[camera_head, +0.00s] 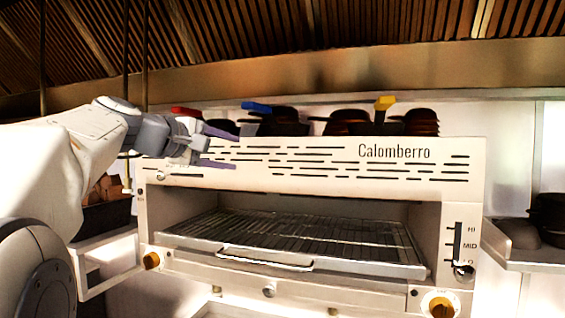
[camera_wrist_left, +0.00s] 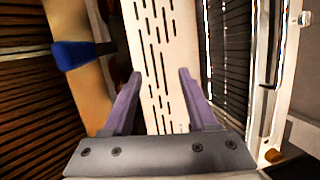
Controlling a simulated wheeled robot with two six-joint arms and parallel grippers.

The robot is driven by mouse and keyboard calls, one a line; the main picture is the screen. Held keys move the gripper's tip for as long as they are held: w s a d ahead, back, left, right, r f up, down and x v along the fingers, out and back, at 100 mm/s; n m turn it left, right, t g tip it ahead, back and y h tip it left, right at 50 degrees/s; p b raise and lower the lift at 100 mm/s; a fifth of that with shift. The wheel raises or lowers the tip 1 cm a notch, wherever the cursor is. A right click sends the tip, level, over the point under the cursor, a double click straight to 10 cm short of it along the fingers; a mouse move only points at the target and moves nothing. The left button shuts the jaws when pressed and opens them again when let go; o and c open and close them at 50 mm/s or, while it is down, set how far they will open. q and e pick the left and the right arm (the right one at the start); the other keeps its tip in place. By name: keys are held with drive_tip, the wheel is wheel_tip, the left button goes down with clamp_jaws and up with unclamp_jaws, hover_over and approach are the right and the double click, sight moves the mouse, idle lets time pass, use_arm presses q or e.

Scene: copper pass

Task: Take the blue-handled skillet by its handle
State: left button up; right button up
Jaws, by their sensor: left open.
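The blue-handled skillet (camera_head: 257,106) lies among dark pans on top of the white grill oven, its blue handle pointing left and toward me in the head view. Its handle also shows at the upper left of the left wrist view (camera_wrist_left: 78,54). My left gripper (camera_head: 236,151) is open and empty, its purple fingers in front of the oven's upper front panel, below and left of the blue handle. In the left wrist view the open fingers (camera_wrist_left: 160,77) have the slotted panel between them, and the handle lies outside them to the left. My right gripper is not in view.
The oven (camera_head: 330,181) has an open front with a wire rack (camera_head: 310,235). A red handle (camera_head: 186,111) and a yellow handle (camera_head: 385,103) flank the blue one. Dark pans (camera_head: 547,215) stand on a right-hand shelf. A slatted hood (camera_head: 270,40) hangs above.

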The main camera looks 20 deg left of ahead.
sight(243, 106)
use_arm(q)
wheel_tip(243, 106, up, 9)
drive_tip(key=s+d+t+h, duration=0.1)
drive_tip(key=s+t+h, duration=0.1)
drive_tip(key=s, duration=0.1)
drive_tip(key=p+x, duration=0.2)
drive_tip(key=x, duration=0.3)
drive_tip(key=shift+d+p, duration=0.1)
drive_tip(key=shift+p, duration=0.25)
drive_tip(key=p+x, duration=0.3)
drive_tip(key=x, duration=0.1)
drive_tip(key=shift+w+d, duration=0.1)
drive_tip(key=shift+d, duration=0.15)
drive_tip(key=shift+w+d+f, duration=0.1)
drive_tip(key=shift+w+f, duration=0.05)
drive_tip(key=shift+w, duration=0.2)
drive_tip(key=shift+c, duration=0.3)
clamp_jaws()
